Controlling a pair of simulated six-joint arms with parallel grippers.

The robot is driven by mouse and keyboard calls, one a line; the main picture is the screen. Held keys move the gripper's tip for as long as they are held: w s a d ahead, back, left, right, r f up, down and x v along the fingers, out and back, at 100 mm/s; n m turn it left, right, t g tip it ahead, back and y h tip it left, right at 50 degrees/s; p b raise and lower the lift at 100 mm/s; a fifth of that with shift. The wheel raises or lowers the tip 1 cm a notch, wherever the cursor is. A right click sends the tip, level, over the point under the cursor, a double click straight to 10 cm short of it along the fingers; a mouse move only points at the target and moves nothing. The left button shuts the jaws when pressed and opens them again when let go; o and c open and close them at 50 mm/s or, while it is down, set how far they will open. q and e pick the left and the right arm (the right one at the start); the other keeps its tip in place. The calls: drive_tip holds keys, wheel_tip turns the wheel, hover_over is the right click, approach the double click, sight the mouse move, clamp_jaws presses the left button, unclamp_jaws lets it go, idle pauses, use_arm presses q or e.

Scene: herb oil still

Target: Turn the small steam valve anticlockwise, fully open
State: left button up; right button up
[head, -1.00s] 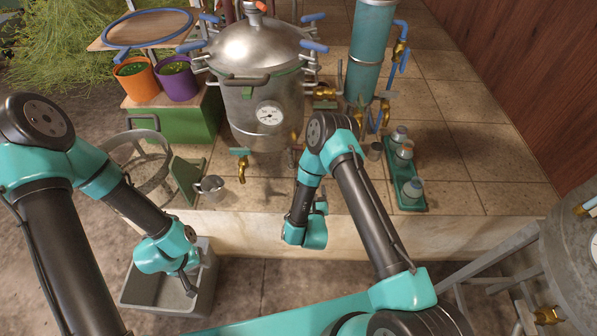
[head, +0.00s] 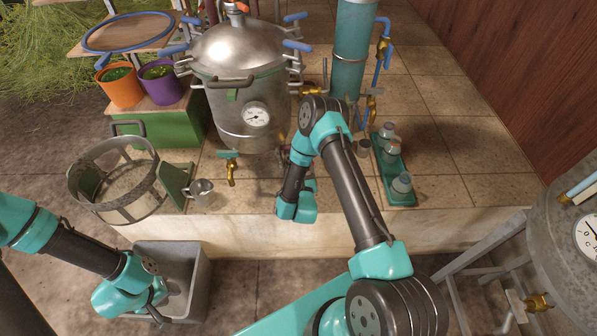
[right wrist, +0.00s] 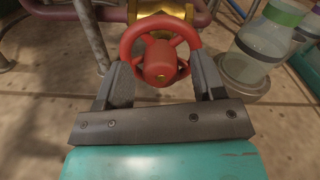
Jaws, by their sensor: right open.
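In the right wrist view a red handwheel (right wrist: 161,65), the small valve's, sits on a brass body (right wrist: 160,10) on a reddish pipe. My right gripper (right wrist: 158,62) is open, with one dark finger on each side of the wheel's lower half. The fingers are very close to the rim; I cannot tell if they touch it. In the head view my right arm hides its own fingers, and I cannot make out the wheel there. My left gripper (head: 154,312) is low at the left, over the grey bin; its finger gap is unclear.
The steel still (head: 240,85) with a dial stands behind my right arm. A teal column (head: 350,50) and a green rack of jars (head: 395,170) are to its right. A metal cup (head: 200,192), a strainer basket (head: 125,210) and a grey bin (head: 185,270) are to the left.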

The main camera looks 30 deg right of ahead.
drive_tip(key=shift+w, duration=0.1)
drive_tip(key=shift+c, duration=0.4)
drive_tip(key=c, duration=0.9)
drive_tip(key=shift+o, duration=0.2)
drive_tip(key=shift+n, duration=0.3)
drive_tip(key=n, duration=0.2)
drive_tip(key=shift+n, duration=0.4)
drive_tip(key=shift+a+f+n, duration=0.1)
drive_tip(key=shift+n, duration=1.7)
drive_tip(key=o, duration=0.9)
